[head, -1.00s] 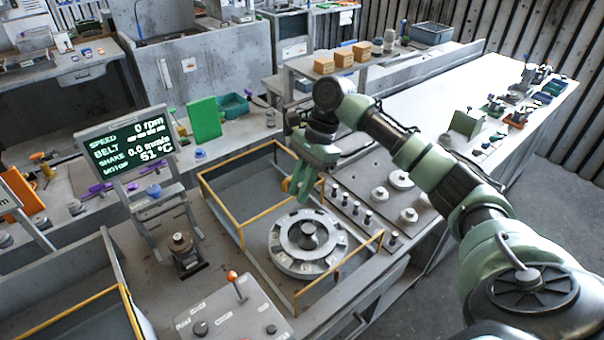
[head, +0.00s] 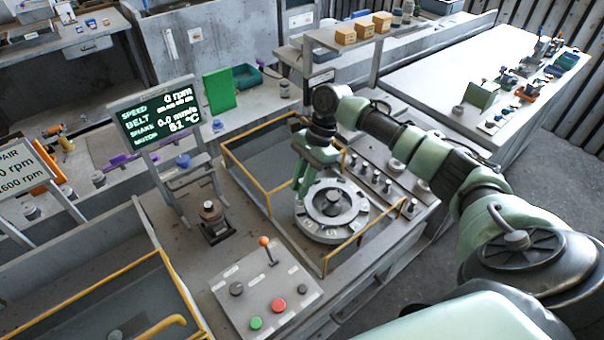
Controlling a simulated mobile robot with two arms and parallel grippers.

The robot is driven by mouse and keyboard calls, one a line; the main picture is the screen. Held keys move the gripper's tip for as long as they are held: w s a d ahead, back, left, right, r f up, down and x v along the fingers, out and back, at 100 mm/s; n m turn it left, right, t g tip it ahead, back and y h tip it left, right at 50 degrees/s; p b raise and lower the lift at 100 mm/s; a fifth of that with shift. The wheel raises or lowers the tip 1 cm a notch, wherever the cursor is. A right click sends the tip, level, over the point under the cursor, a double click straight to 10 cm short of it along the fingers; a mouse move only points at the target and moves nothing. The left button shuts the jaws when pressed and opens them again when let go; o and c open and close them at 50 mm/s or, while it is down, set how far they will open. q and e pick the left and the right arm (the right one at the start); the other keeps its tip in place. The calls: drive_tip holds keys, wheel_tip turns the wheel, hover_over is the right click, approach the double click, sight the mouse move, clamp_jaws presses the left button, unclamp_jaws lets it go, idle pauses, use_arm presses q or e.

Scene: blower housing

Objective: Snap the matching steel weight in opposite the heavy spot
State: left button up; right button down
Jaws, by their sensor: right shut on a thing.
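The round grey rotor (head: 311,218), with a ring of slots around its hub (head: 333,198), lies flat inside the yellow-railed bay on the bench. My right gripper (head: 302,190) points down at the rotor's upper-left rim. It is shut on a small steel weight, which its green fingers hide. I cannot tell whether the weight touches the rim. Several small steel weights (head: 376,177) stand in a row right of the bay, with a gap near the front end. The display (head: 157,115) reads 0 rpm and 0.0 mm/s. My left gripper is not in view.
Yellow rails (head: 247,180) edge the bay close to the gripper. A control panel (head: 262,287) with a lever and red and green buttons stands in front. A dark-based post (head: 213,218) stands left of the bay. Pale discs (head: 396,167) lie behind the weights.

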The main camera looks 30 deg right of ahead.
wheel_tip(320, 180, down, 4)
drive_tip(key=shift+d+r+b, duration=0.1)
drive_tip(key=shift+d+b, duration=0.05)
drive_tip(key=shift+b, duration=0.9)
wheel_tip(320, 180, down, 5)
drive_tip(key=b, duration=0.6)
drive_tip(key=shift+b, duration=0.3)
drive_tip(key=shift+p, duration=0.45)
drive_tip(key=shift+f, duration=0.6)
drive_tip(key=shift+p, duration=0.85)
